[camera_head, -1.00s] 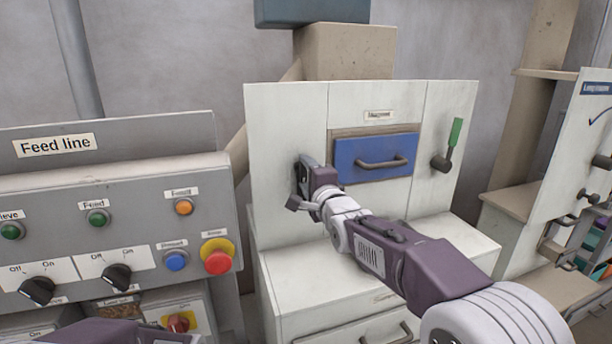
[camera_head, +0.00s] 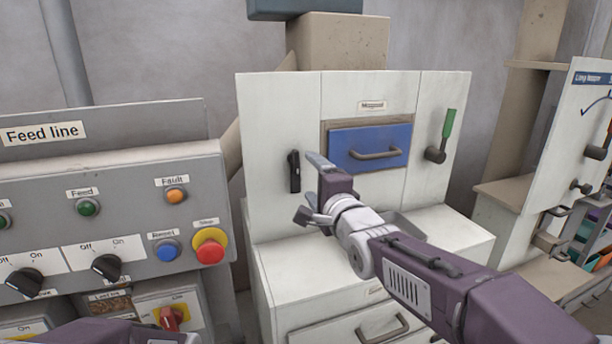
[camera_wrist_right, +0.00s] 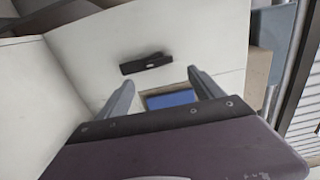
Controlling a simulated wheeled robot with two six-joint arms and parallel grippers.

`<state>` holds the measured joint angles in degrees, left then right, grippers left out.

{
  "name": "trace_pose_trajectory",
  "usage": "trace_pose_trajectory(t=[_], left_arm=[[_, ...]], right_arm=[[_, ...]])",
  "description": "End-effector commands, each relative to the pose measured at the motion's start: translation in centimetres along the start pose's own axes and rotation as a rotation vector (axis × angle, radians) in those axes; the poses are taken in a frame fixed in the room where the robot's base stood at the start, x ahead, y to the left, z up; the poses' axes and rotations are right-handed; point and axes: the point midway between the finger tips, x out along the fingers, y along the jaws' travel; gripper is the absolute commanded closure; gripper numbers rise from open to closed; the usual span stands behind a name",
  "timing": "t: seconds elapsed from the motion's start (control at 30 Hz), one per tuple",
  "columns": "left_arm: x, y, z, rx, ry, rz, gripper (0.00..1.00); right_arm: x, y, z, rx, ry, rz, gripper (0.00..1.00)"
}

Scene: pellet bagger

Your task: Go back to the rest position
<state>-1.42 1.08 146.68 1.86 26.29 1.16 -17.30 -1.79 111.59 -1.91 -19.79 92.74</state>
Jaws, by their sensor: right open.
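My right gripper (camera_head: 312,190) is open and empty in front of the white cabinet (camera_head: 275,105). It stands a little right of the black handle (camera_head: 293,171) on the cabinet's left panel and is apart from it. In the right wrist view, the two fingers (camera_wrist_right: 163,92) are spread, with the black handle (camera_wrist_right: 146,63) beyond them and part of the blue drawer (camera_wrist_right: 171,100) between them. A purple part of my left arm shows at the bottom left of the head view; its gripper is not visible.
The blue drawer (camera_head: 345,151) is in the cabinet's middle, with a green-gripped lever (camera_head: 443,140) to its right. The Feed line panel (camera_head: 125,215) with knobs and a red stop button (camera_head: 209,247) stands left. A white ledge (camera_head: 300,265) lies below my right arm.

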Motion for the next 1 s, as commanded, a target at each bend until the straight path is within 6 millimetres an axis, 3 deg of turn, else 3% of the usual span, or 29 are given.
trace_pose_trajectory(t=[0.37,0.43,0.5,0.57,0.67,0.7,0.77,0.8,0.9,1.0], left_arm=[[0.0,0.0,0.0,0.0,0.0,0.0,0.6],[-1.3,0.0,-0.1,0.0,0.0,0.0,0.6],[-4.3,0.1,-0.4,0.0,-0.001,0.0,0.6],[-6.8,0.1,-0.7,0.0,0.001,0.0,0.6],[-8.9,0.2,-1.0,0.0,0.001,0.0,0.6],[-9.5,0.2,-1.0,0.0,0.001,0.0,0.6],[-10.2,0.2,-1.1,0.0,0.001,0.0,0.6],[-10.6,0.2,-1.1,0.0,0.0,0.0,0.6],[-10.7,0.2,-1.1,0.0,0.0,0.0,0.6],[-10.3,0.2,-1.1,0.0,0.0,0.0,0.6]], right_arm=[[-0.8,-0.1,-0.1,0.0,0.002,0.001,0.24],[-0.8,-1.3,-1.0,0.001,0.02,0.002,0.24],[-0.8,-2.7,-3.7,0.003,0.075,0.035,0.24],[-1.7,0.5,-6.8,0.006,0.138,0.17,0.24],[-5.8,9.1,-9.7,-0.144,0.168,0.49,0.24],[-8.1,12.3,-10.3,-0.225,0.145,0.622,0.24],[-12.0,16.7,-10.6,-0.351,0.07,0.816,0.24],[-14.8,19.3,-10.3,-0.435,-0.006,0.937,0.24],[-21.9,24.7,-8.9,-0.635,-0.274,1.178,0.24],[-27.4,27.5,-7.1,-0.812,-0.584,1.298,0.24]])
